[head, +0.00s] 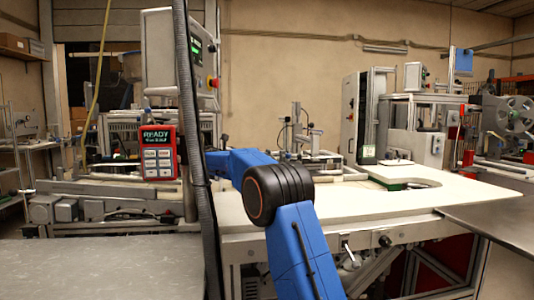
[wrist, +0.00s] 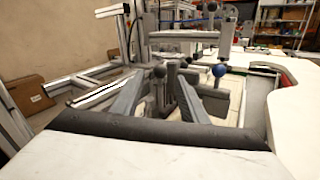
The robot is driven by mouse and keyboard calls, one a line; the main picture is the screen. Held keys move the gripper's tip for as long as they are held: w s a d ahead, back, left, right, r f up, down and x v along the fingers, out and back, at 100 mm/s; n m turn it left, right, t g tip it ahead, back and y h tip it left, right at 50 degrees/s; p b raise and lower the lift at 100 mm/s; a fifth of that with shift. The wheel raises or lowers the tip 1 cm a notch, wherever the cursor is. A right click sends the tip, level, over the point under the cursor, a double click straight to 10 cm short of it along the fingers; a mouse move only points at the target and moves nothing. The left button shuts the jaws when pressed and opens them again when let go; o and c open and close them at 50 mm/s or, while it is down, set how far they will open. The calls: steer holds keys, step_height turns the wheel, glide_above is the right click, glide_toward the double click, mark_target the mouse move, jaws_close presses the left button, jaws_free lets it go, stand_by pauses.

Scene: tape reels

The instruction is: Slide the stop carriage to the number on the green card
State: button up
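In the wrist view the two grey fingers of my gripper (wrist: 158,88) stand apart, with a gap between them. A dark upright lever with a round black knob (wrist: 160,72) shows in or beyond that gap; I cannot tell whether the fingers touch it. A blue ball knob (wrist: 219,70) on a grey metal part stands just right of the fingers. I cannot tell which part is the stop carriage. No number scale is readable. No green card can be made out for certain. In the head view my blue arm hides the gripper.
A white worktop (head: 360,206) with a cutout spreads right of my arm. A red-framed box (head: 158,152) with a green "READY" display is at left. A dark hose (head: 190,100) hangs in front. A grey metal table (head: 490,228) lies at right.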

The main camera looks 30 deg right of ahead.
mark_target(269, 152)
steer(key=x, duration=0.6)
steer(key=shift+w+d, duration=0.1)
steer(key=shift+d, duration=0.3)
steer(key=shift+c, duration=0.4)
steer(key=shift+d, duration=0.1)
jaws_close()
